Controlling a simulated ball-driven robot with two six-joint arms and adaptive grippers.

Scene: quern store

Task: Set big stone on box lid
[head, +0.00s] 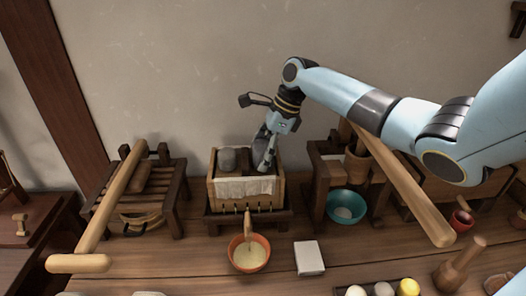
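A wooden box (268,192) with white cloth over its front rim stands on a dark stand against the wall. A grey stone (228,160) rests in the left part of the box top, on what looks like a dark lid. My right gripper (262,163) points down over the right part of the box top, beside the stone and apart from it. Its fingers and the dark surface behind them blend together, so I cannot tell whether they hold anything. My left gripper is not in view.
An orange bowl (249,265) with pale liquid sits below the box spout. A white block (309,258) lies to its right. A long wooden handle (408,190) slants across on the right, near a teal bowl (346,215). Another wooden handle (110,200) leans over a rack at left.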

